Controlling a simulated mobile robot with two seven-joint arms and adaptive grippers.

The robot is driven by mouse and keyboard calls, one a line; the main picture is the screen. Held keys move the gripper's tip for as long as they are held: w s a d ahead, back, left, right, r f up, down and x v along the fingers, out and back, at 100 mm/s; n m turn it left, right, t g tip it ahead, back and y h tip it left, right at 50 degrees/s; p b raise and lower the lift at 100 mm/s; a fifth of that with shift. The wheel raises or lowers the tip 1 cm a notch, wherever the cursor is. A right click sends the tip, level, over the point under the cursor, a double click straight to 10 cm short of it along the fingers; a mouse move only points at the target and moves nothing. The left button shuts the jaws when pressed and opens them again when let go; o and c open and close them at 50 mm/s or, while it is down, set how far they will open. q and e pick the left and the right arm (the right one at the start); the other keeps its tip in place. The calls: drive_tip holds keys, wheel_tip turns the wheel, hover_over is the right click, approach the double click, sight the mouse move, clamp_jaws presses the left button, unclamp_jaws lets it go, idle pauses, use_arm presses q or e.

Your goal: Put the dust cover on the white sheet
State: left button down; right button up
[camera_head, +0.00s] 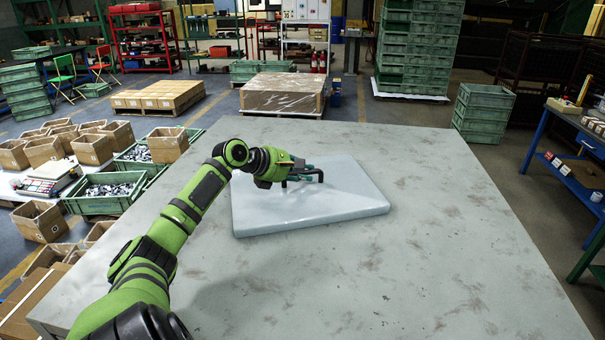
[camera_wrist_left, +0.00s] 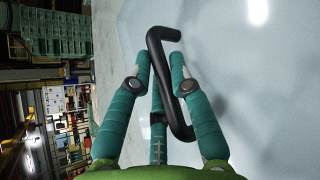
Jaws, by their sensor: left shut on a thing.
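The white sheet (camera_head: 340,206) is a thick, smooth, pale slab lying flat on the grey table. My left gripper (camera_head: 300,172) is over the far middle part of the sheet. It is shut on a black, bent, tube-like piece (camera_head: 320,174), which I take to be the dust cover. In the left wrist view, the teal fingers (camera_wrist_left: 160,78) close around this black bent piece (camera_wrist_left: 157,50), with the pale sheet (camera_wrist_left: 250,70) behind. I cannot tell whether the piece touches the sheet. My right gripper is not in view.
The grey table (camera_head: 440,250) is bare around the sheet, with free room to the right and front. Cardboard boxes (camera_head: 92,148) and green bins of metal parts (camera_head: 105,192) stand left of it. A blue workbench (camera_head: 575,130) is at far right.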

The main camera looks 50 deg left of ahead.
use_arm(q)
drive_tip(key=c, duration=1.5)
unclamp_jaws()
drive_tip(key=shift+f, duration=0.1)
drive_tip(key=o, duration=0.4)
drive_tip(key=shift+c, duration=0.2)
